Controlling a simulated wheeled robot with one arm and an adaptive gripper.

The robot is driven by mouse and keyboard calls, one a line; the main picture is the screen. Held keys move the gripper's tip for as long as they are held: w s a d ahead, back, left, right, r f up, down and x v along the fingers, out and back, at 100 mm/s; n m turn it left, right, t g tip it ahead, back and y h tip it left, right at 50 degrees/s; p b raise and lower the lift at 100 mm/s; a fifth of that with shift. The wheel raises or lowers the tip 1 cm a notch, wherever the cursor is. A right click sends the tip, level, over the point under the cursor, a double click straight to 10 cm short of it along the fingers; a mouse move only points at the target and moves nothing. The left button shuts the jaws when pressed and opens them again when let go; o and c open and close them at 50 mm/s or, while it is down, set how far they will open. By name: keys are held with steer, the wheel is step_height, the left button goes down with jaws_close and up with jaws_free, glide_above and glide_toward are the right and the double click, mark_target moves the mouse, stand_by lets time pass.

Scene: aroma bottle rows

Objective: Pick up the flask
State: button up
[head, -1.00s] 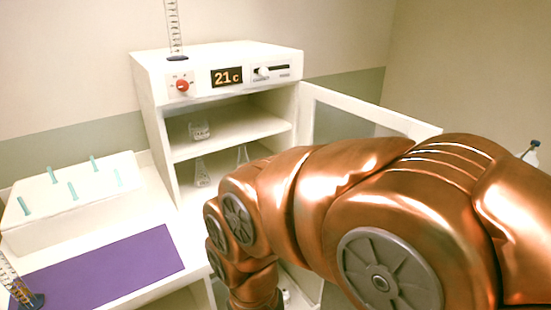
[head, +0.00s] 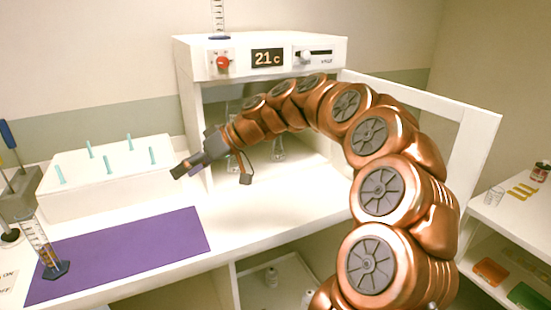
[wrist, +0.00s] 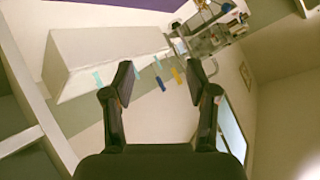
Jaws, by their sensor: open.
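A clear conical glass flask (head: 278,152) stands on the lower shelf inside the white cabinet (head: 193,95), partly hidden behind my arm. Other glassware inside is mostly covered by the arm. My gripper (head: 212,176) is open and empty, in front of the cabinet's left side, left of the flask and apart from it. In the wrist view, my gripper (wrist: 163,84) has its two dark fingers spread with nothing held between them. The wrist view is strongly tilted, and I cannot make out the flask there with certainty.
The cabinet door (head: 460,130) stands open on the right. A white rack with teal pegs (head: 105,180) and a purple mat (head: 130,255) are on the left counter. A graduated cylinder (head: 45,250) stands on the mat's left end. A shelf unit (head: 510,220) is at the right.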

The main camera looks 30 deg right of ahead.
steer(key=w+d+f+t+b, duration=0.1)
steer(key=w+d+f+t, duration=0.15)
steer(key=w+d, duration=0.5)
steer(key=m+t+h+b, duration=0.35)
steer(key=t+h, duration=0.25)
steer(key=t, duration=0.2)
glide_toward(280, 137)
steer(key=w, duration=0.3)
steer(key=shift+p+x, duration=0.3)
steer(key=shift+x, duration=1.1)
steer(key=shift+w+a+f+p, duration=0.25)
steer(key=shift+w+f, duration=0.05)
steer(key=shift+w, duration=0.3)
steer(key=shift+w+a+f+p, duration=0.2)
steer(key=shift+w+a+f, duration=0.1)
steer(key=shift+w, duration=0.3)
steer(key=shift+x, duration=0.9)
steer(key=shift+c, duration=0.5)
jaws_close()
